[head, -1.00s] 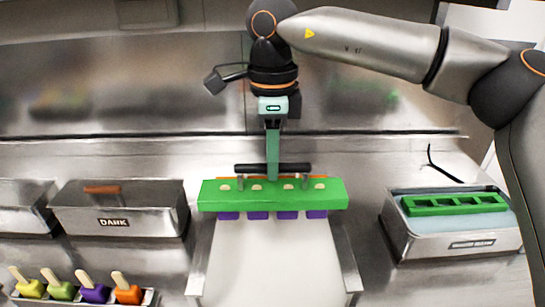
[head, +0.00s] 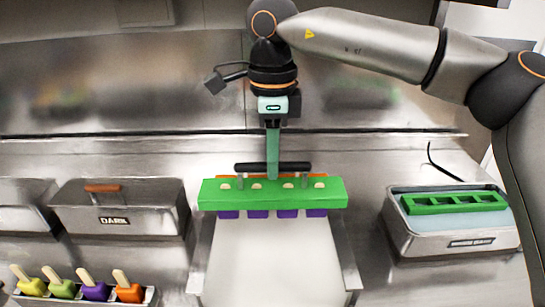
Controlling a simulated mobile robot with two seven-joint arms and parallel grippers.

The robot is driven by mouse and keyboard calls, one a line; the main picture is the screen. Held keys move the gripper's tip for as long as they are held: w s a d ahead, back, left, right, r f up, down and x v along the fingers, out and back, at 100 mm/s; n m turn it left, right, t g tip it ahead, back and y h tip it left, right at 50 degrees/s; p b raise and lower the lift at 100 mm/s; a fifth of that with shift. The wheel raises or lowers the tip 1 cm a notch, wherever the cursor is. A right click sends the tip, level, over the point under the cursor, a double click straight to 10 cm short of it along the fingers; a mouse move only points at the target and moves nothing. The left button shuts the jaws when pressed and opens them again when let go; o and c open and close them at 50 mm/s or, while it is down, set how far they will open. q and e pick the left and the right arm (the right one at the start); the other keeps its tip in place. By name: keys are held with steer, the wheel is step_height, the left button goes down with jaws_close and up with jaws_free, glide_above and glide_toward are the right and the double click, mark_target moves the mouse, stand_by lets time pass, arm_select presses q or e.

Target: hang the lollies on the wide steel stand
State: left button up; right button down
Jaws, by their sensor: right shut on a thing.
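My right gripper (head: 273,172) is shut on the dark bar handle (head: 247,167) of a green lolly holder (head: 272,195). Several purple lollies (head: 258,213) hang below the holder, with their pale stick ends showing through its top. The holder is level, above or at the far end of a wide steel frame (head: 199,262) with a white surface (head: 270,265), which may be the stand. I cannot tell whether the holder touches it. A strip of orange shows just behind the holder; most of it is hidden. My left gripper is not in view.
A steel bin labelled DARK (head: 118,208) stands at left. A rack with yellow, green, purple and orange lollies (head: 129,292) is at front left. At right, an empty green holder (head: 455,203) sits in a steel basin (head: 450,245). A steel wall is behind.

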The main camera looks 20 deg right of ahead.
mark_target(272, 188)
steer(key=shift+f+b, duration=2.2)
steer(key=shift+f, duration=1.2)
stand_by(1.3)
stand_by(0.4)
steer(key=c, duration=0.7)
jaws_free()
steer(key=shift+c, duration=0.2)
step_height(272, 188, up, 12)
steer(key=shift+f+p, duration=0.1)
steer(key=shift+p, duration=0.5)
steer(key=shift+r, duration=0.4)
steer(key=shift+f, duration=0.1)
